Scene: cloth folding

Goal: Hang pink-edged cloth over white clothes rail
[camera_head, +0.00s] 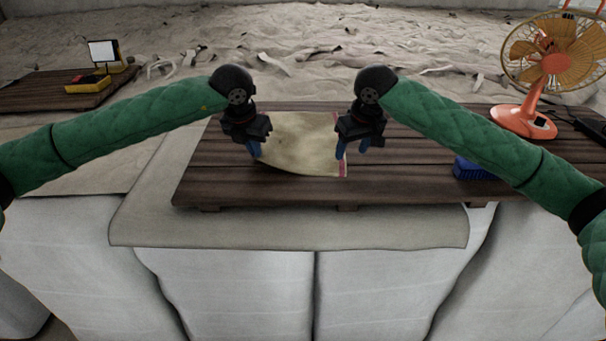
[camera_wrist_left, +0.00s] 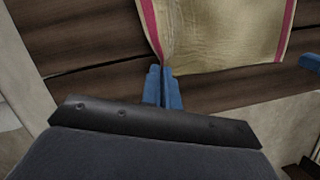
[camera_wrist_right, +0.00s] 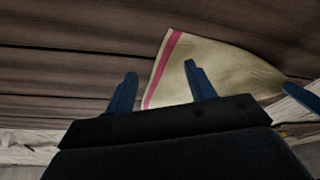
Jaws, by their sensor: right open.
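The beige cloth (camera_head: 297,148) with pink edges lies on the dark wooden slatted platform (camera_head: 240,190). My left gripper (camera_head: 256,150) is shut on its near left corner; the left wrist view shows the fingers (camera_wrist_left: 162,77) together where the cloth (camera_wrist_left: 220,35) narrows to them. My right gripper (camera_head: 352,148) is open at the cloth's right side. In the right wrist view its fingers (camera_wrist_right: 160,78) stand apart, with the pink edge (camera_wrist_right: 163,65) of the cloth showing between them. I do not see a white clothes rail in any view.
A blue brush-like block (camera_head: 474,169) lies on the platform to the right. An orange fan (camera_head: 547,70) stands at the far right. A yellow and black lamp (camera_head: 103,57) sits on a second board at the left. The platform's front left is clear.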

